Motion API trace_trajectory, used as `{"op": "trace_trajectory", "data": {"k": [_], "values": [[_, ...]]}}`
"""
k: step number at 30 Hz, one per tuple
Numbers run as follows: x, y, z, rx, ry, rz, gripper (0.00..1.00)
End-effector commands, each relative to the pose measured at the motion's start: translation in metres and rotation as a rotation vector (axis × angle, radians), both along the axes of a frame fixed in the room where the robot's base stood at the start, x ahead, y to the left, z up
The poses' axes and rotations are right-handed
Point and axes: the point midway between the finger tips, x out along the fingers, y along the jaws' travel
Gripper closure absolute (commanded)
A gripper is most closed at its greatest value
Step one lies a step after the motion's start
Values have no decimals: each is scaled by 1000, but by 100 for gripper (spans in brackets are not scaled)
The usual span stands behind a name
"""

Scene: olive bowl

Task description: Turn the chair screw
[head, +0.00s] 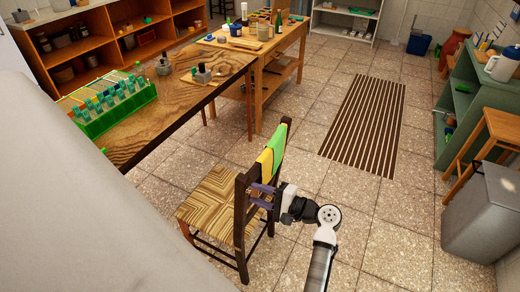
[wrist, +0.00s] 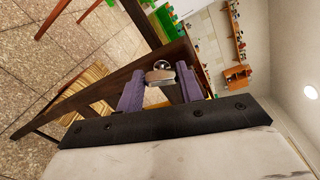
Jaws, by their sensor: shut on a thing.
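The chair (head: 212,203) stands beside the table in the head view, with a woven straw seat and a dark wood back. My gripper (head: 254,194) reaches the chair's back from the right with its purple fingers. In the wrist view, my gripper (wrist: 160,73) has one finger on each side of the chair screw (wrist: 160,76), a small pale piece with a shiny round part behind it. It is shut on the screw. The dark chair frame (wrist: 100,88) runs just behind the fingers. The screw is too small to make out in the head view.
Yellow and green cloths (head: 273,152) hang over the chair back. The wooden table (head: 180,110) with a green rack (head: 105,105) is at left. A striped mat (head: 365,125) lies on open floor; a stool (head: 485,140) and grey bin (head: 480,215) stand at right.

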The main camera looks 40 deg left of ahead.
Motion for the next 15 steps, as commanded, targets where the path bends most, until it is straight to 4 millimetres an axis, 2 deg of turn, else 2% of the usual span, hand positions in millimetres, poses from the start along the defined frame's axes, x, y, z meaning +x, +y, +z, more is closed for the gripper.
{"op": "trace_trajectory", "data": {"k": [15], "values": [[0, 0, 0, -13, 57, -1, 86]]}}
